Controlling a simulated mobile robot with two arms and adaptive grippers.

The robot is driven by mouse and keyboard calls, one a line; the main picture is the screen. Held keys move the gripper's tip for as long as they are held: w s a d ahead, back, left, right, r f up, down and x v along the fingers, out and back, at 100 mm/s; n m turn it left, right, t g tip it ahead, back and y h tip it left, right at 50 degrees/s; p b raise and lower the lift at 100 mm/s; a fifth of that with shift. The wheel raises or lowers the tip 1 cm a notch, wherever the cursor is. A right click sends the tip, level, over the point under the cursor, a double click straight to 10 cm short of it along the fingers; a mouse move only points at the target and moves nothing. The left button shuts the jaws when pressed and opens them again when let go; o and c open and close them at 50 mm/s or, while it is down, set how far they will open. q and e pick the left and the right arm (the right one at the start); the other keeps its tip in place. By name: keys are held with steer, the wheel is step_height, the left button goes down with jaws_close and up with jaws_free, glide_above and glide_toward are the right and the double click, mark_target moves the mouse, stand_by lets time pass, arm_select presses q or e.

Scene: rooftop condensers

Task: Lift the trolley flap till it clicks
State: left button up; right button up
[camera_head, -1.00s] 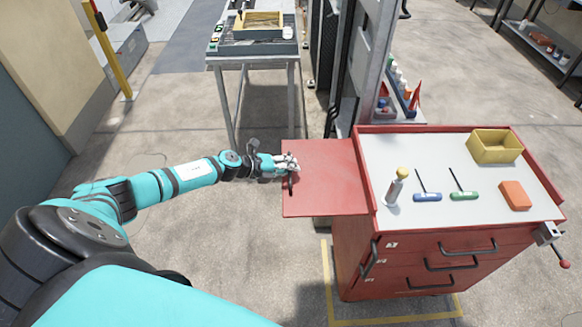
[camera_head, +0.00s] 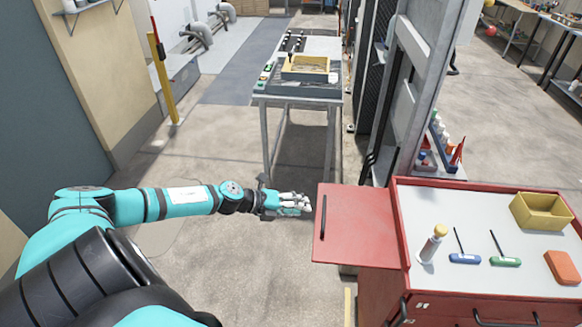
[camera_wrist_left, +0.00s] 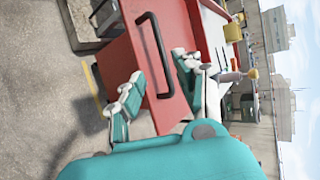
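The red trolley (camera_head: 372,290) stands at the right in the head view. Its red flap (camera_head: 365,228) sticks out to the left from the trolley's side and looks about level with the top. A black bar handle (camera_head: 323,217) runs along the flap's outer edge; the handle also shows in the wrist view (camera_wrist_left: 154,52). My left gripper (camera_head: 303,202) is just left of the flap's outer edge, apart from the handle. The flap's support underneath is hidden. My right gripper is not in view.
On the trolley top stand a yellow bin (camera_head: 541,212), a bottle with a yellow cap (camera_head: 431,246), blue and green T-handle tools and an orange block (camera_head: 563,267). A metal table (camera_head: 300,101) stands behind.

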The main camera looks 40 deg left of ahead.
arm_select(q)
steer(key=shift+v, duration=1.2)
steer(key=s+a+f+n+y+b, duration=0.15)
steer(key=f+n, duration=0.25)
steer(key=f, duration=0.4)
steer(key=s+a+f+n+y+b, duration=0.1)
steer(key=s+a+f+n+y, duration=0.1)
steer(key=f+n, duration=0.45)
steer(key=s+d+f+n+g+y, duration=0.1)
steer(key=s+f+n+y, duration=0.15)
steer(key=s+f, duration=0.45)
steer(key=s+d+f+n+g+y, duration=0.1)
steer(key=s+f+n, duration=0.2)
steer(key=f, duration=0.7)
steer(key=s+d+f+n+g+b, duration=0.1)
steer(key=s+d+f+n+g, duration=0.1)
steer(key=s+d+f, duration=0.3)
steer(key=s+d+f+n+g+b, duration=0.1)
steer(key=s+d+f+n+g, duration=0.2)
steer(key=s, duration=1.1)
steer(key=s+d+f+n+g+h, duration=0.1)
steer(key=s+d+f+n+g, duration=0.1)
steer(key=s+d+f, duration=0.6)
steer(key=shift+s+d+f+n+b, duration=0.4)
steer(key=shift+s+d+n, duration=0.25)
steer(key=shift+d, duration=0.55)
